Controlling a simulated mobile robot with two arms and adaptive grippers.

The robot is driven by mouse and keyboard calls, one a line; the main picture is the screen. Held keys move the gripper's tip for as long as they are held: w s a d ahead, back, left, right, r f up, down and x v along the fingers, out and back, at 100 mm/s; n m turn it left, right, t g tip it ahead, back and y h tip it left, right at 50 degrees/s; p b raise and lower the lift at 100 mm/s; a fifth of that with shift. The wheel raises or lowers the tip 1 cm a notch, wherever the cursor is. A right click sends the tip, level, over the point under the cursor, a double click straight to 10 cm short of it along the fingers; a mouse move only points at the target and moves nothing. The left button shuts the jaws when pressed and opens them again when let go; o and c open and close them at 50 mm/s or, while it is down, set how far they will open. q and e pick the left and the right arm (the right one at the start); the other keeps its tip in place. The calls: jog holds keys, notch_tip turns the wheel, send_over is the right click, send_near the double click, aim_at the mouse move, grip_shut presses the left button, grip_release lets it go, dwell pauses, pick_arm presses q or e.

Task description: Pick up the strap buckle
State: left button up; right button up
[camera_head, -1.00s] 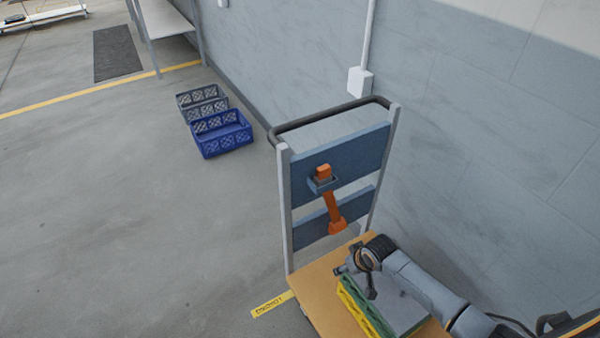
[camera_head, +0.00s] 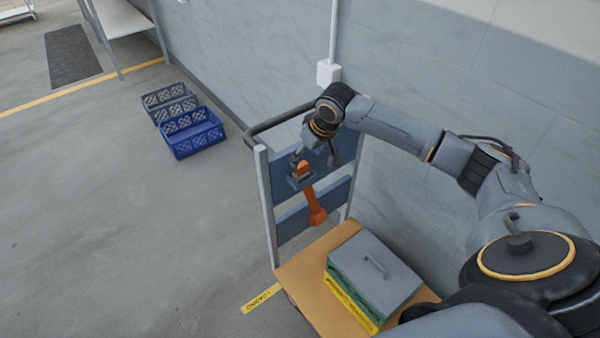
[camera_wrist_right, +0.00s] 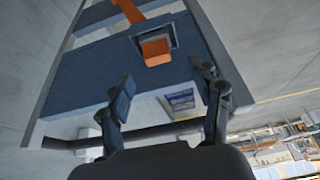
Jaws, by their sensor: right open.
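The strap buckle (camera_head: 302,169) is an orange block seated in a grey-blue bracket (camera_head: 298,183) on the upper blue panel of a cart's upright back. An orange strap (camera_head: 315,205) hangs below it across the lower panel. In the right wrist view the buckle (camera_wrist_right: 155,49) shows ahead of the fingertips, roughly between their lines. My right gripper (camera_head: 316,155) is open and empty, close to the upper panel and just above the buckle; its fingers (camera_wrist_right: 168,88) stand wide apart in the wrist view. My left gripper is not in view.
The cart's dark top handle (camera_head: 270,127) runs beside my right wrist. A grey-lidded case on green and yellow crates (camera_head: 352,301) sits on the cart's wooden deck (camera_head: 298,272). The wall stands close behind. Blue and grey crates (camera_head: 193,137) are on the floor at left.

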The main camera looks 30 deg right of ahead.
aim_at(301, 164)
jog(key=x, duration=0.4)
jog(key=p+x, duration=0.1)
jog(key=x, duration=0.2)
jog(key=shift+w+d, duration=0.2)
jog(key=shift+w, duration=0.15)
jog(key=c, duration=1.3)
